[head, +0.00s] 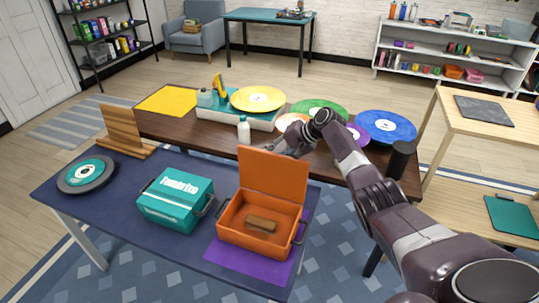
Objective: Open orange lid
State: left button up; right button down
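The orange box (238,236) stands on the dark blue table at the front, partly on a purple mat. Its orange lid (273,172) stands raised, roughly upright, along the box's back edge. Inside the box lies a brown block (261,226). My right arm comes in from the right, and its gripper (284,148) is just behind the top edge of the lid in the picture. The lid partly hides the gripper, so I cannot tell whether it touches the lid or how its fingers stand. My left gripper is not in view.
A teal case (177,199) stands left of the orange box. A dark disc with a teal centre (86,173) and a wooden rack (121,136) are farther left. Behind, a brown table holds coloured discs, a white bottle (244,131) and a black cylinder (400,160).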

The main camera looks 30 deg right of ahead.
jog(key=shift+s+f, duration=0.4)
jog(key=shift+f, duration=0.35)
jog(key=c, duration=1.8)
grip_release()
jog(key=shift+w, duration=0.1)
jog(key=shift+o, duration=0.2)
jog(key=shift+w+d+r, duration=0.1)
jog(key=shift+r, duration=0.05)
jog(key=shift+r, duration=0.2)
jog(key=v, duration=1.1)
jog(key=shift+d+r, duration=0.2)
jog(key=shift+d, duration=0.05)
